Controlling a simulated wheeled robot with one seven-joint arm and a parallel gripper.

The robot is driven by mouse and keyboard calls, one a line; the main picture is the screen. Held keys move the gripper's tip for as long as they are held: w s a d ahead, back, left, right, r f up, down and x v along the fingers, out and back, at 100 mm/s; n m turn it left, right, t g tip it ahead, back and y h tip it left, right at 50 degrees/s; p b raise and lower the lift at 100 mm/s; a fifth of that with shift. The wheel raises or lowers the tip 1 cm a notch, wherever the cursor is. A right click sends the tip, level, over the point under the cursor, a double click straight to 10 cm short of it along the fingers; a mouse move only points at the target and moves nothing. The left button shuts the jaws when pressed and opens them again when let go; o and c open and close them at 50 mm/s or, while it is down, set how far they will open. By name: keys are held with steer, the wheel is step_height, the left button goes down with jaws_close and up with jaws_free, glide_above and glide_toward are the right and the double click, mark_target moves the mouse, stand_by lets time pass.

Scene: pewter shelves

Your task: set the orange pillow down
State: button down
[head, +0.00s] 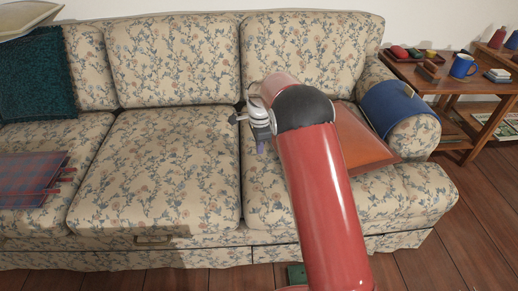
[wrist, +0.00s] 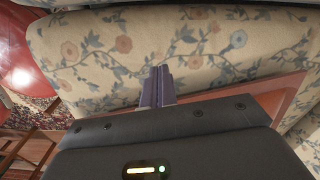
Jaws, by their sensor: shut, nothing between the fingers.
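The orange pillow (head: 368,150) lies on the right seat of the floral sofa (head: 150,165), partly hidden behind my red arm in the head view. In the wrist view a strip of orange (wrist: 285,98) shows at the right, behind the dark gripper body. My gripper (head: 261,146) is over the left part of the right seat, left of the visible part of the pillow. In the wrist view its purple fingers (wrist: 157,88) are together with nothing between them. Floral cloth fills the view beyond the fingertips.
A teal pillow (head: 35,75) and a plaid folded cloth (head: 30,178) lie on the left seat. A blue cover (head: 393,108) drapes the right armrest. A wooden side table (head: 445,82) at right holds a blue mug (head: 463,66) and small items. The middle seat is clear.

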step_height(320, 180, up, 9)
steer(key=shift+d+f, duration=0.15)
stand_by(0.5)
steer(key=s+d+r+n+t, duration=0.1)
steer(key=s+d+r+n, duration=0.2)
steer(key=s+r, duration=0.45)
steer(key=s+d+r+n+t, duration=0.2)
steer(key=s+d+r+n, duration=0.15)
steer(key=s+r, duration=0.4)
steer(key=s+d+f+n+t, duration=0.1)
steer(key=s+n, duration=0.3)
steer(key=s, duration=0.7)
steer(key=s+d+f+n+t, duration=0.1)
steer(key=s+n, duration=0.4)
steer(key=s, duration=0.7)
steer(key=shift+d+f+t, duration=0.3)
steer(key=shift+d+f, duration=0.25)
steer(key=shift+d, duration=0.15)
